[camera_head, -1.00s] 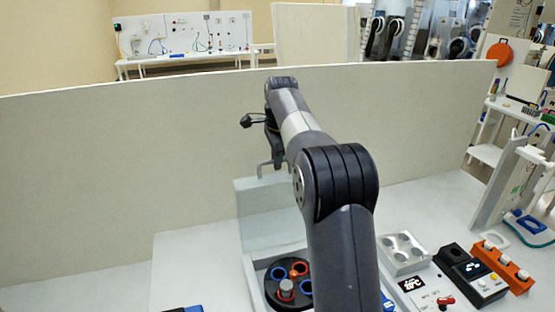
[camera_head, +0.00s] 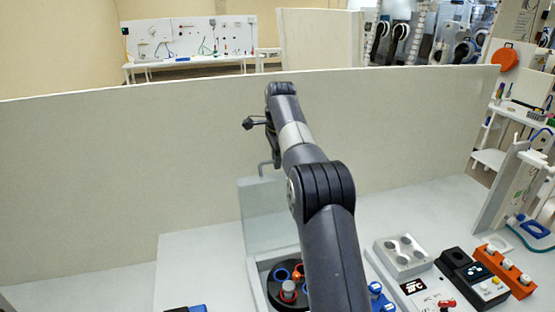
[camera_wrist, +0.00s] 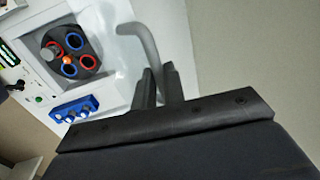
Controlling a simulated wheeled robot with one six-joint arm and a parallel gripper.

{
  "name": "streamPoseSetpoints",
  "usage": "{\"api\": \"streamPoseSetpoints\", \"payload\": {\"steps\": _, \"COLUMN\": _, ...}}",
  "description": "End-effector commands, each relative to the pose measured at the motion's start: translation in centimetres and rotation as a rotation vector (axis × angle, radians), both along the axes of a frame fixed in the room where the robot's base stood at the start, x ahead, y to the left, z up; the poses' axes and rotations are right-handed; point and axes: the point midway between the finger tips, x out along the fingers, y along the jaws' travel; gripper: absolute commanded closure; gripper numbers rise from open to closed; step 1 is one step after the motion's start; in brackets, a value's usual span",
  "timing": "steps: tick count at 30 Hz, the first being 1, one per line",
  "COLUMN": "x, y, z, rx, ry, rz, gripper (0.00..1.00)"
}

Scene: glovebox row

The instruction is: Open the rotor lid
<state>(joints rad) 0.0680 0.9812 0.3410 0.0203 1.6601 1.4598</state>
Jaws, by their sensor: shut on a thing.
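The rotor lid (camera_head: 265,212) is a pale, see-through panel standing raised at the back of the centrifuge, in the head view. Its grey bent handle (camera_head: 263,168) rises above its top edge, and the handle also shows in the wrist view (camera_wrist: 148,42). My gripper (camera_wrist: 160,82) is shut on the handle, with its two dark fingers around the handle's end. The black rotor (camera_head: 288,286) with red and blue ringed holes lies uncovered below the lid. It also shows in the wrist view (camera_wrist: 72,52). My arm covers part of the centrifuge in the head view.
A grey block with round holes (camera_head: 404,256), a black device (camera_head: 474,275) and an orange rack (camera_head: 505,272) stand to the right. A blue rack (camera_wrist: 74,108) sits beside the centrifuge. A tall pale partition (camera_head: 120,180) runs behind the bench. The bench left of the centrifuge is mostly clear.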

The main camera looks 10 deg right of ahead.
Motion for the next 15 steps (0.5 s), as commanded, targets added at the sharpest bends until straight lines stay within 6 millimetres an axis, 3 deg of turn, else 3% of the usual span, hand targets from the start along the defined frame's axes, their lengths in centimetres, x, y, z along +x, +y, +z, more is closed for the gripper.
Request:
{"api": "streamPoseSetpoints", "payload": {"steps": 4, "x": 0.66, "y": 0.03, "z": 0.21, "rx": -0.002, "ry": -0.031, "rz": 0.002, "gripper": 1.0}}
{"api": "streamPoseSetpoints", "payload": {"steps": 5, "x": 0.65, "y": 0.03, "z": 0.21, "rx": -0.002, "ry": -0.031, "rz": 0.002, "gripper": 0.87}}
{"api": "streamPoseSetpoints", "payload": {"steps": 6, "x": 0.64, "y": 0.03, "z": 0.2, "rx": -0.002, "ry": -0.03, "rz": 0.002, "gripper": 0.83}}
{"api": "streamPoseSetpoints", "payload": {"steps": 12, "x": 0.61, "y": 0.02, "z": 0.13, "rx": -0.001, "ry": -0.028, "rz": 0.002, "gripper": 0.68}}
{"api": "streamPoseSetpoints", "payload": {"steps": 15, "x": 0.59, "y": 0.02, "z": 0.12, "rx": -0.001, "ry": -0.027, "rz": 0.002, "gripper": 0.68}}
